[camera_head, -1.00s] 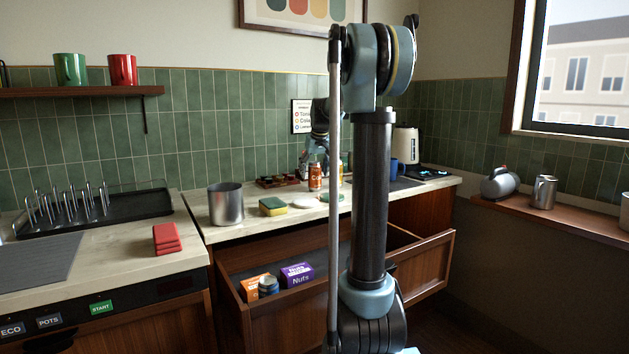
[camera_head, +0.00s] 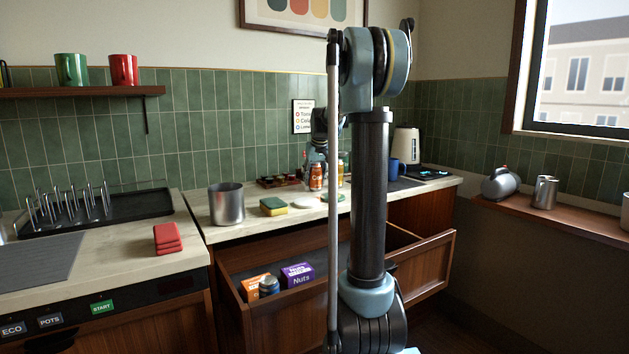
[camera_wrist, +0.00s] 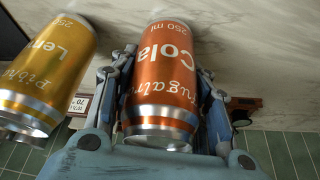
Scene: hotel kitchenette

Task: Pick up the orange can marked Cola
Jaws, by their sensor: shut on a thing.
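The orange can marked Cola (camera_wrist: 160,75) is between the two fingers of my gripper (camera_wrist: 163,85) in the wrist view, and the fingers are shut on its sides. In the head view the orange can (camera_head: 316,177) shows on the counter beside my column, and my gripper (camera_head: 317,158) is at it, partly hidden behind my own arm. I cannot tell whether the can touches the counter. A yellow can marked Lemon (camera_wrist: 48,72) stands just left of my gripper in the wrist view, apart from the Cola can.
A steel pot (camera_head: 227,204), a sponge (camera_head: 273,207) and a white round thing (camera_head: 306,202) are on the counter, left of the cans. A blue mug (camera_head: 394,167) and a kettle (camera_head: 407,144) stand to the right. The drawer (camera_head: 290,310) below is open.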

